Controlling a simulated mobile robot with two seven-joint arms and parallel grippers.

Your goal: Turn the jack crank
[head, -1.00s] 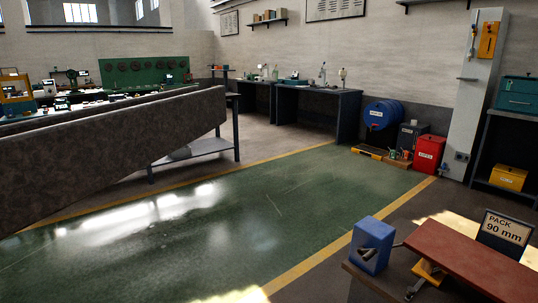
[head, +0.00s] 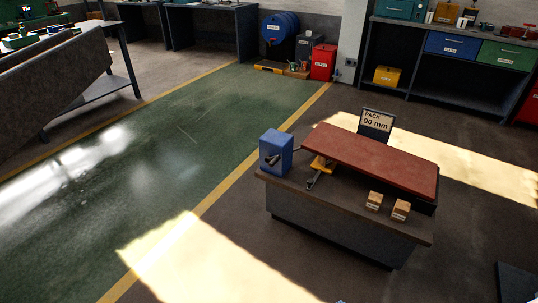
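A low dark bench (head: 340,226) stands on the floor right of centre. A reddish-brown slab (head: 375,158) lies along its top. A yellow jack (head: 322,163) shows at the slab's left end, partly hidden under it. A dark crank-like handle (head: 313,181) sticks out from the jack toward the front of the bench top. A blue box (head: 275,152) with a dark lever on its face stands at the bench's left end. A sign reading "PACK 90 mm" (head: 376,122) stands behind the slab. Neither of my grippers is in view.
Two small wooden blocks (head: 374,201) (head: 401,210) sit on the bench's front right. A workbench with drawers (head: 455,48) stands behind. Blue drum (head: 279,27) and red bin (head: 323,61) stand by the wall. Green floor (head: 150,170) at left is clear.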

